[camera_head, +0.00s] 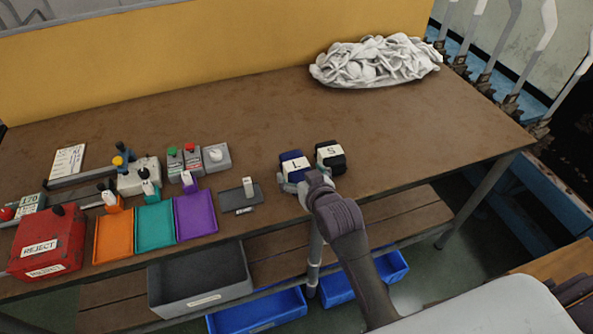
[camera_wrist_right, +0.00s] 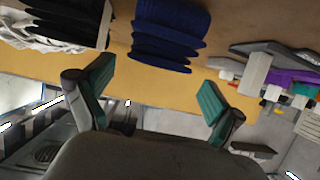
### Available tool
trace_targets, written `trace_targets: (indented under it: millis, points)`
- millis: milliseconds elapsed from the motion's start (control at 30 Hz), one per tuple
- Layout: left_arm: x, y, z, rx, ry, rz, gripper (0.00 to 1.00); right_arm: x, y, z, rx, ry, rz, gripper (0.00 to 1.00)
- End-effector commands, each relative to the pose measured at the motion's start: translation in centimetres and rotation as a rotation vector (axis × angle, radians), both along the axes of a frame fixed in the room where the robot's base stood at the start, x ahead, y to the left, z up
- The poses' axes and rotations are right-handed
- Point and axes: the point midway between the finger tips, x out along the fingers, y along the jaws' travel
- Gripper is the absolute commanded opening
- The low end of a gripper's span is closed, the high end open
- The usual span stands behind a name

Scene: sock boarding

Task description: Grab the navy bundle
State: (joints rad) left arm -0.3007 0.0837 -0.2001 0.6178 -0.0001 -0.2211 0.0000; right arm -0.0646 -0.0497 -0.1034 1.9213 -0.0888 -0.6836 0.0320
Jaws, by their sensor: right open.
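The navy bundle (camera_head: 291,156) lies on the brown table near its front edge, with a white band marked L. My right gripper (camera_head: 305,179) is open at the bundle's near side, its fingers apart. In the right wrist view the folded navy bundle (camera_wrist_right: 170,36) shows ahead of the open gripper (camera_wrist_right: 156,82), with nothing between the green-padded fingertips. I cannot tell whether a finger touches it. My left gripper is not in view.
A black bundle (camera_head: 331,158) marked S lies just right of the navy one. A white sock pile (camera_head: 375,62) sits at the back right. Orange (camera_head: 114,236), teal (camera_head: 155,228) and purple (camera_head: 196,215) trays and a red REJECT box (camera_head: 47,240) stand left. The table's middle is clear.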

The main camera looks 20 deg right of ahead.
Motion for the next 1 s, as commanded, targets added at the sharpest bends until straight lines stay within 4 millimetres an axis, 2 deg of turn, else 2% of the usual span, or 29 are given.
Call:
trace_targets:
  millis: [100, 333, 667, 1000]
  points:
    - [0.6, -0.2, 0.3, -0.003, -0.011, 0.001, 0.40, 1.2, -0.2, -0.5, 0.000, 0.002, 0.000, 0.94]
    - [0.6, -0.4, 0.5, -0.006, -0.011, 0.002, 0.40, 4.0, -0.3, -1.9, -0.001, 0.000, 0.000, 0.94]
    - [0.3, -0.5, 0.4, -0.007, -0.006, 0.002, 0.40, 4.5, -0.2, -2.2, 0.000, 0.000, 0.000, 0.94]
    - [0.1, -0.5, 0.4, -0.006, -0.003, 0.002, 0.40, 4.5, -0.2, -2.3, 0.000, 0.001, 0.000, 0.37]
